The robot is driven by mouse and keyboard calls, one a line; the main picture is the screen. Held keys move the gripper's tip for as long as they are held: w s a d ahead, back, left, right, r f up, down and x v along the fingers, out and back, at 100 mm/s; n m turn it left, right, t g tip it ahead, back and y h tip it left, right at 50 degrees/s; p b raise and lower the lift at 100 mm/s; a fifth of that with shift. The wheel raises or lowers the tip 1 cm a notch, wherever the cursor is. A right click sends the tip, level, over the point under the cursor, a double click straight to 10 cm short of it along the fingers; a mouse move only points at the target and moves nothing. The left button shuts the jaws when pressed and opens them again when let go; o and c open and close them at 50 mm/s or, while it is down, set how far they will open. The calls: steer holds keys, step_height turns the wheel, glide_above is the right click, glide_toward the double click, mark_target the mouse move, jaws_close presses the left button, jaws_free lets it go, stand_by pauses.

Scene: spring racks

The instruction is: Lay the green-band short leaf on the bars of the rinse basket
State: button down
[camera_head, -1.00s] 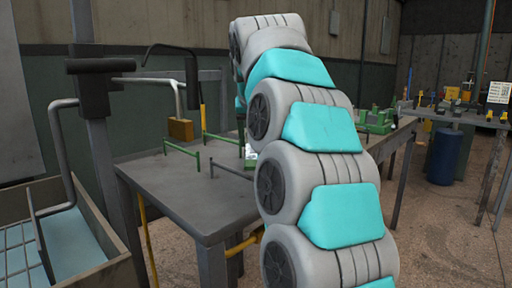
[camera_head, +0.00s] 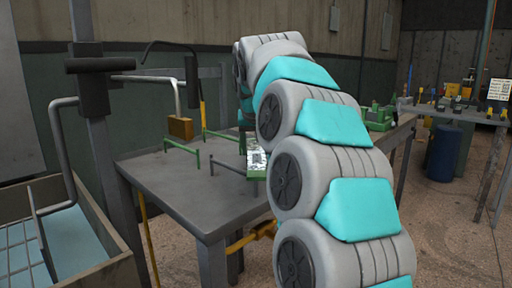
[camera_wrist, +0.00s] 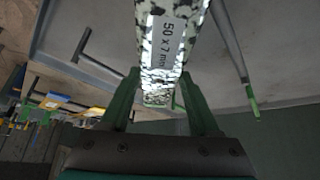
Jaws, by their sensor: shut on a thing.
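My gripper (camera_wrist: 162,98) has green fingers and is shut on a speckled black-and-white leaf (camera_wrist: 155,78). The leaf carries a grey label reading "50 x 7 mm" and has a green band at its near end. Its far end runs out of the wrist view. In the head view the leaf (camera_head: 257,160) shows above the grey table beside my arm, and my gripper is mostly hidden by the arm. A metal basin with a wire grid (camera_head: 18,262) over pale blue stands at the lower left, apart from the leaf; it looks like the rinse basket.
The grey table (camera_head: 185,197) bears green-ended rails (camera_head: 182,152) and a brown block (camera_head: 181,128). A dark post (camera_head: 95,130) with a bent pipe stands between basin and table. Green equipment (camera_head: 378,118) and a blue barrel (camera_head: 445,153) are at the right.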

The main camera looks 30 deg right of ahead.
steer(key=shift+f, duration=0.2)
steer(key=shift+c, duration=0.6)
jaws_free()
